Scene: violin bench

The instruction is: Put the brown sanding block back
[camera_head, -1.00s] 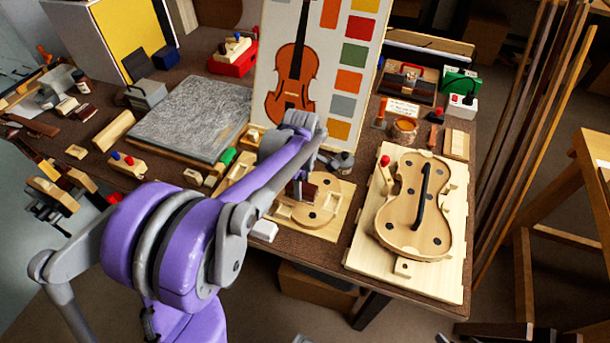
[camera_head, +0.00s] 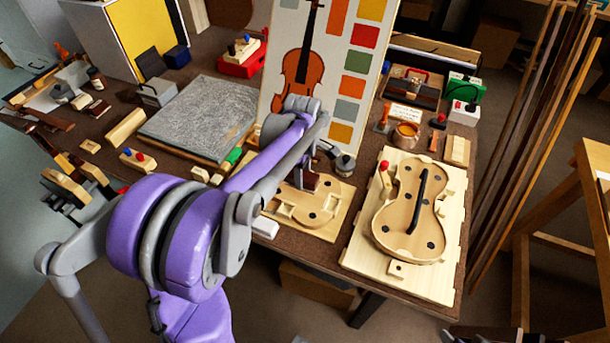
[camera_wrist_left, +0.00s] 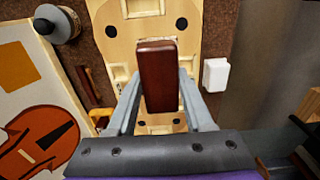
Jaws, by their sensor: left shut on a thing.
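The brown sanding block (camera_head: 311,182) is a dark reddish-brown bar. It is held between the two fingers of my left gripper (camera_head: 307,174), which is shut on it. In the left wrist view the block (camera_wrist_left: 158,75) stands out between the grey fingers of the left gripper (camera_wrist_left: 156,98), above a pale wooden violin plate. In the head view the block is over the far part of that plate's board (camera_head: 318,235), partly hidden by my purple and grey left arm. My right gripper does not show.
A violin-shaped mould (camera_head: 408,205) with a black bar lies on a board at the right. A violin chart (camera_head: 335,110) stands just behind my gripper. A grey slab (camera_head: 200,118) lies left. A white block (camera_head: 265,227) and a dark round-topped pot (camera_head: 344,165) are close by.

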